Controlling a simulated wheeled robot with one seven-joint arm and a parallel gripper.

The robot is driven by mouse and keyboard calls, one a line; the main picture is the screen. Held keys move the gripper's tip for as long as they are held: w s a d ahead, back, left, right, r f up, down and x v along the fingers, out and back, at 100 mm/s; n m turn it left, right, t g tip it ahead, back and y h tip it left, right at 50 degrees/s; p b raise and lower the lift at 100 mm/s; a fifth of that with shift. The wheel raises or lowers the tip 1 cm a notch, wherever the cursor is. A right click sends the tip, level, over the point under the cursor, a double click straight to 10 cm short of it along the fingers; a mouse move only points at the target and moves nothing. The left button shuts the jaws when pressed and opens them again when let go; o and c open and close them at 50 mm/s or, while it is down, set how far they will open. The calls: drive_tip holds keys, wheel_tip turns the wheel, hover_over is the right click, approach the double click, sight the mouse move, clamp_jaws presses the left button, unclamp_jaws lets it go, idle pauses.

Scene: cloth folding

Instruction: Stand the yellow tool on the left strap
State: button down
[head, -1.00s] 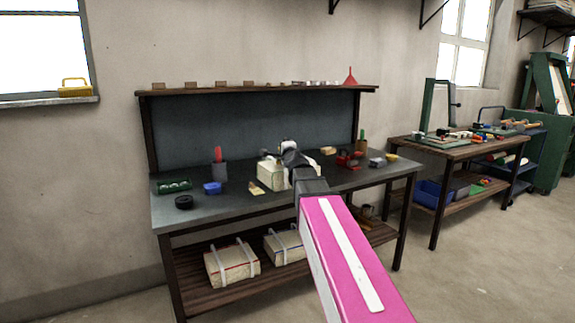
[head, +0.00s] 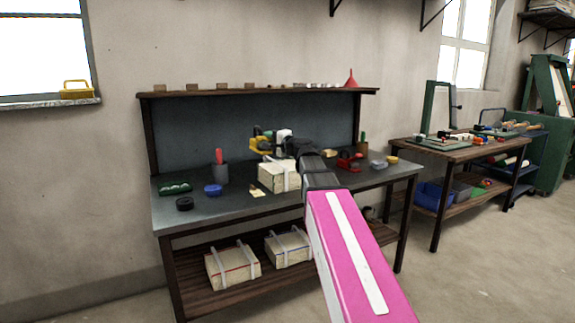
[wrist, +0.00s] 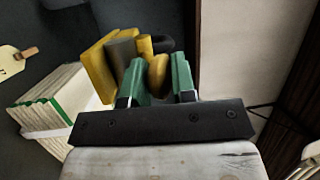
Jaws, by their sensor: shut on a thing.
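The yellow tool (head: 261,143) is a chunky yellow and grey piece, raised above the workbench behind a strapped paper bundle (head: 272,178). My gripper (wrist: 158,76) is shut on the yellow tool (wrist: 98,68), with its green fingers on either side of a yellow part. In the head view my gripper (head: 273,141) is partly hidden by my arm. The bundle on the bench has a pale strap (head: 286,177) near its right; I cannot make out a second strap clearly. In the wrist view the bundle (wrist: 50,95) lies to the left, with a white strap (wrist: 42,131) across it.
A paper tag (head: 257,192) lies left of the bundle. A cup with a red-handled item (head: 220,172), a blue bowl (head: 213,190) and a black ring (head: 184,204) stand further left. A red tool (head: 349,161) lies to the right. Two strapped bundles (head: 233,268) sit on the lower shelf.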

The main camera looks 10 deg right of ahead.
drive_tip(key=shift+w+d+f, duration=1.15)
drive_tip(key=shift+w+f, duration=0.35)
drive_tip(key=shift+f, duration=0.3)
drive_tip(key=shift+w+d+f, duration=1.15)
drive_tip(key=shift+w+f, duration=0.35)
drive_tip(key=shift+f, duration=0.25)
drive_tip(key=shift+w+d+f, duration=1.15)
drive_tip(key=shift+w+f, duration=0.35)
drive_tip(key=shift+f, duration=0.3)
drive_tip(key=c, duration=0.9)
unclamp_jaws()
drive_tip(key=shift+c, duration=0.2)
drive_tip(key=v, duration=1.2)
